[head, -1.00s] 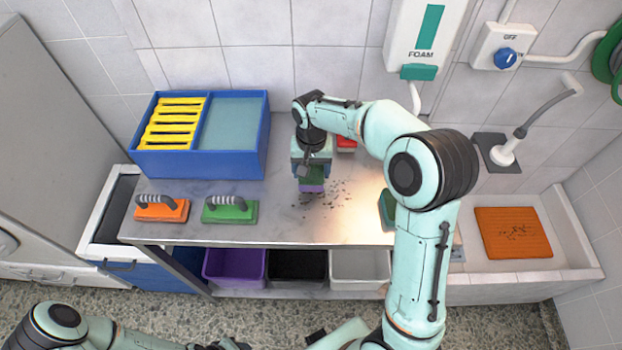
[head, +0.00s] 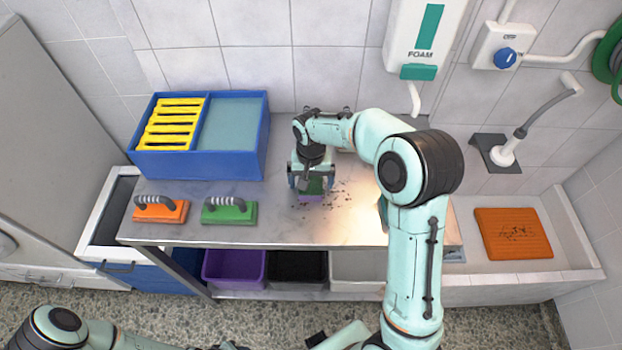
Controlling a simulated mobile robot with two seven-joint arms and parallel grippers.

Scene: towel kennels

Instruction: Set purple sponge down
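The purple sponge (head: 311,198), with a green upper side, sits on the grey metal table among dark specks, left of the bright patch. My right gripper (head: 311,184) is directly above and around it, pointing down. Its two fingers are spread, one on each side of the sponge, and look clear of it. Whether the sponge lies fully flat is too small to tell. My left arm shows only at the bottom left edge, and its fingers are out of the picture.
A blue tray (head: 200,165) with yellow slats stands behind left. An orange handled block (head: 170,216) and a green one (head: 240,216) lie at the front left. A sink with an orange mat (head: 512,234) is at the right. Purple, black and white bins sit below the table.

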